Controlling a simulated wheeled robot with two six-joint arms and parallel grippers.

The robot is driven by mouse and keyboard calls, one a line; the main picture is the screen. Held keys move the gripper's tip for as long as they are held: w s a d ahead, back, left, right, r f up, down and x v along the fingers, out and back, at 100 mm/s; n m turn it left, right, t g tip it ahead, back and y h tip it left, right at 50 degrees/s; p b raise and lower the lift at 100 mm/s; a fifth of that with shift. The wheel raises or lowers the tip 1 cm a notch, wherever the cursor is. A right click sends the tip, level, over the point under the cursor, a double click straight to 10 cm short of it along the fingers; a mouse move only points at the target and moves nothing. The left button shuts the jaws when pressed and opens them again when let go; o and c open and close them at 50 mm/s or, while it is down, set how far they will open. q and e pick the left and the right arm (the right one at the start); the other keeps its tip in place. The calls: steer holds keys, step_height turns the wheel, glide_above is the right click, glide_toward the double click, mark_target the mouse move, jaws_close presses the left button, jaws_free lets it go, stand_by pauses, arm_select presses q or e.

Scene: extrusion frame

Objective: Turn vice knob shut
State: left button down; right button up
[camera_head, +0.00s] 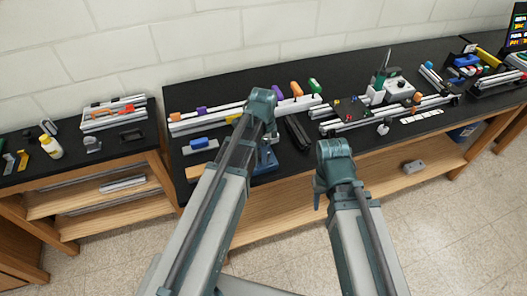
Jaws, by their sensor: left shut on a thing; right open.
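A blue vice (266,162) sits near the front edge of the black bench, partly hidden behind my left arm. My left gripper (269,138) points down at the vice and is shut on its knob; the knob itself is too small and covered to make out. My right gripper (318,196) is open and empty, hanging in front of the bench edge, to the right of the vice and apart from it.
Aluminium extrusions (190,125) with orange, purple and green handled tools lie behind the vice. A blue block (200,143) is at its left. A dark rail (298,132) lies to its right, then a green-and-white machine (388,88). Floor in front is clear.

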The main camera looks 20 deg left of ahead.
arm_select(q)
steer(key=shift+c, duration=1.3)
jaws_free()
steer(key=shift+r, duration=0.1)
step_height(320, 180, up, 14)
steer(key=p, duration=1.3)
steer(key=shift+f+p, duration=0.2)
steer(key=shift+p, duration=0.2)
